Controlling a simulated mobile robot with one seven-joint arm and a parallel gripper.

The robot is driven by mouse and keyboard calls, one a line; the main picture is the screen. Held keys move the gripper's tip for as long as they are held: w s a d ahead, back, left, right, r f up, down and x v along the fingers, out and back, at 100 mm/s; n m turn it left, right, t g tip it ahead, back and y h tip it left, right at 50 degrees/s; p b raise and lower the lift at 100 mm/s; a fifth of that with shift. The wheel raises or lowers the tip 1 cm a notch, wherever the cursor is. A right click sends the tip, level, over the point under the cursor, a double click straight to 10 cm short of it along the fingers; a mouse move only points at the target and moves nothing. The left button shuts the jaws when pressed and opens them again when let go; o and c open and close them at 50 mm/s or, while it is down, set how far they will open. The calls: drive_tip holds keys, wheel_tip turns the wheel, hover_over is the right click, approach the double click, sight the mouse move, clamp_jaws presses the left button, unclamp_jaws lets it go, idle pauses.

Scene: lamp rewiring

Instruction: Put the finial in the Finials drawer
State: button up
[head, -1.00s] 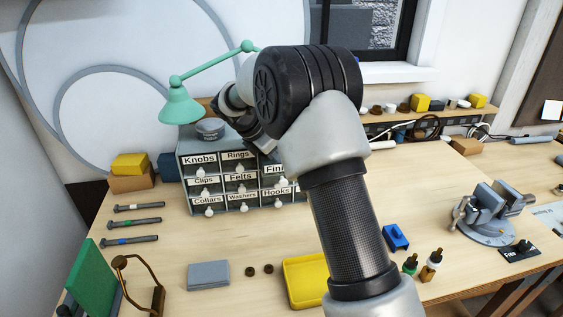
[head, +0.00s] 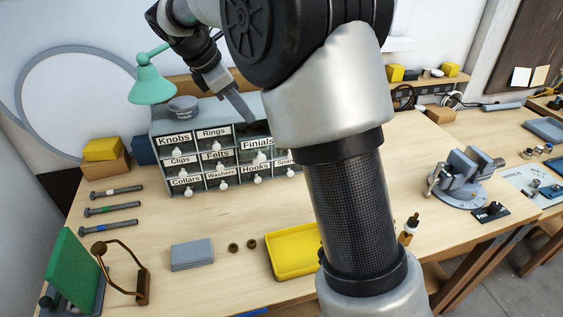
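The grey drawer cabinet (head: 160,128) stands at the back of the bench with labelled drawers. The Finials drawer (head: 257,144) is in the top row, to the right of Rings; it looks pulled out, with a dark inside behind its label. My gripper (head: 242,112) points down just above and behind the front of this drawer. Its fingers look narrow and close together, but I cannot tell whether they are shut or hold anything. I see no finial; it may be hidden in the drawer, by the fingers or behind my arm.
A green lamp (head: 153,84) hangs to the left of my wrist, close to it. A round grey tin (head: 183,104) sits on the cabinet. A yellow tray (head: 292,252) and a grey block (head: 192,254) lie in front. My arm covers the bench right of the cabinet.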

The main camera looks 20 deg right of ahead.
drive_tip(key=s+d+r+m+t+y, duration=0.1)
drive_tip(key=s+d+r+m, duration=0.1)
drive_tip(key=s+m, duration=0.5)
drive_tip(key=s+d+r+m+y, duration=0.2)
drive_tip(key=s+d+r+m, duration=0.1)
drive_tip(key=s, duration=0.8)
drive_tip(key=s+f+m+t+y, duration=0.2)
drive_tip(key=s+f+m, duration=0.3)
drive_tip(key=s+m, duration=0.4)
drive_tip(key=s, duration=0.3)
drive_tip(key=shift+s+a+m, duration=0.25)
drive_tip(key=shift+s+m, duration=0.1)
drive_tip(key=shift+m, duration=0.05)
